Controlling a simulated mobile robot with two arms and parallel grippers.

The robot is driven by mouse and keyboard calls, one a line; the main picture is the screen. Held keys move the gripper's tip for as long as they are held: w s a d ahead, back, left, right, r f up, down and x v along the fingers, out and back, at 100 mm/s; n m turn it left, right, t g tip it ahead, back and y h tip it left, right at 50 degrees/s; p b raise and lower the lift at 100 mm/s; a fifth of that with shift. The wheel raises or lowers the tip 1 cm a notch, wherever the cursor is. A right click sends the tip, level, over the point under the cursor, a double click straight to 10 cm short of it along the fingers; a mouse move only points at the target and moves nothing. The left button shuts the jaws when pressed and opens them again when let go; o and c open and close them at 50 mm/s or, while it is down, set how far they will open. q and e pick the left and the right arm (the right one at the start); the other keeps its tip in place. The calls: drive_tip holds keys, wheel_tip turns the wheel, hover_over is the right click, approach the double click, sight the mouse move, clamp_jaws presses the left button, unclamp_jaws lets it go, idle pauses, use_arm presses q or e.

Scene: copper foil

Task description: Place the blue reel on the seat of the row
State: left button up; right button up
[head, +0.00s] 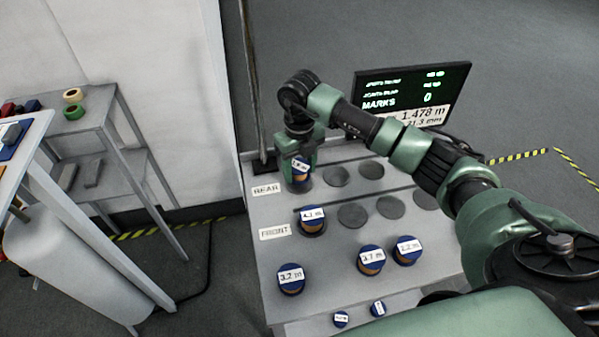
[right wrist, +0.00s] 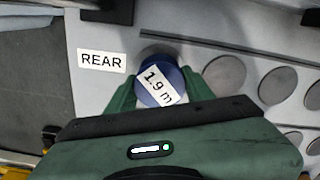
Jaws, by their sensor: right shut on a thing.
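A blue reel labelled 1.9 m (right wrist: 158,82) is between the green fingers of my right gripper (right wrist: 160,90), which is shut on it. In the head view this reel (head: 300,178) is upright at the left end of the rear row, beside the REAR label (head: 267,189). It is at the leftmost rear seat; whether it touches the seat is hard to tell. Dark round seats (head: 337,176) to its right are empty. Another blue reel (head: 312,219) stands on the leftmost front seat, beside the FRONT label (head: 275,232). My left gripper is out of view.
Blue-topped reels labelled 3.2 m (head: 291,278), 2.7 m (head: 371,260) and 2.2 m (head: 407,249) stand nearer on the grey table (head: 335,270). Two small reels (head: 378,309) sit at its near edge. A screen (head: 412,92) stands behind. A shelf (head: 95,120) is at left.

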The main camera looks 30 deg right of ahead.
wheel_tip(320, 180, down, 2)
drive_tip(key=shift+f, duration=0.2)
drive_tip(key=shift+f, duration=0.2)
drive_tip(key=o, duration=1.4)
drive_tip(key=shift+c, duration=0.2)
drive_tip(key=shift+r, duration=0.1)
